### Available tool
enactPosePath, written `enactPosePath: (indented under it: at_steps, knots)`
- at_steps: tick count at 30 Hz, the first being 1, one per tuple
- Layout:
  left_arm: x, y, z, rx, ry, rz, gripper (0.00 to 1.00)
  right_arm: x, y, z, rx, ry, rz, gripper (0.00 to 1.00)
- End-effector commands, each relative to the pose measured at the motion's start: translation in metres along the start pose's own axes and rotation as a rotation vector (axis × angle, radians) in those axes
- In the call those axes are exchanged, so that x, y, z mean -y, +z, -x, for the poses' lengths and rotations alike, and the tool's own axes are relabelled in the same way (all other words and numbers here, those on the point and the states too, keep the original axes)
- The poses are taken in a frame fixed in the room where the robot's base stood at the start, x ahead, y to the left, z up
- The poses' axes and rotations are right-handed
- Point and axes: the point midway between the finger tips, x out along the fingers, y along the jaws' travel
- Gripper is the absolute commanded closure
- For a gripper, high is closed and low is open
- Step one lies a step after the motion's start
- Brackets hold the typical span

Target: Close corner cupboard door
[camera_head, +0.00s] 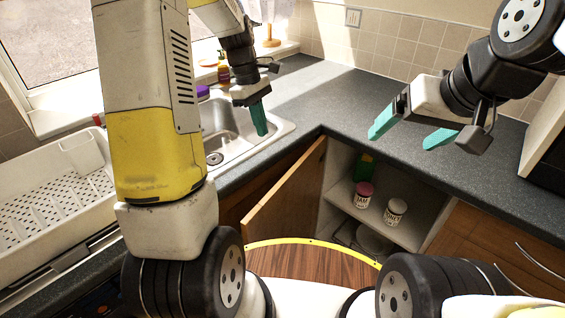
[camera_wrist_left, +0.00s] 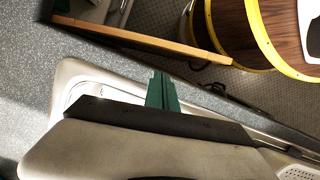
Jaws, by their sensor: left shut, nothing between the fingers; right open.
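The corner cupboard door (camera_head: 285,198) is wooden and stands open under the counter, swung out to the left of the opening. In the left wrist view its edge (camera_wrist_left: 150,38) runs across the top. The open cupboard (camera_head: 345,188) shows white shelves inside. My left gripper (camera_head: 259,120) is shut and empty over the sink, to the left of and above the door, apart from it. Its green fingers (camera_wrist_left: 162,92) also show in the left wrist view. My right gripper (camera_head: 408,132) is open and empty above the counter right of the opening.
Inside the cupboard are a pink-lidded jar (camera_head: 363,195), a white-lidded jar (camera_head: 395,211) and a green item. A sink (camera_head: 225,135) and a white dish rack (camera_head: 50,200) lie left. The counter (camera_head: 335,100) at the corner is clear.

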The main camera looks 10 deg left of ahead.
Motion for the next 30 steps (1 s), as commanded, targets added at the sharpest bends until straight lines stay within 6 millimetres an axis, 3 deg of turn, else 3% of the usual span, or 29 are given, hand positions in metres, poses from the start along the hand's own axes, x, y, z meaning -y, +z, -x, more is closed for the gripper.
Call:
enactPosePath:
  at_steps: [21, 30]
  knots:
    - [0.001, 0.001, -0.151, 0.002, -0.004, -0.003, 1.00, 0.000, 0.000, 0.000, 0.000, 0.000, 0.000, 0.14]
    - [0.001, 0.001, -0.185, 0.000, -0.001, -0.004, 1.00, 0.000, 0.000, 0.000, 0.000, 0.000, 0.000, 0.14]
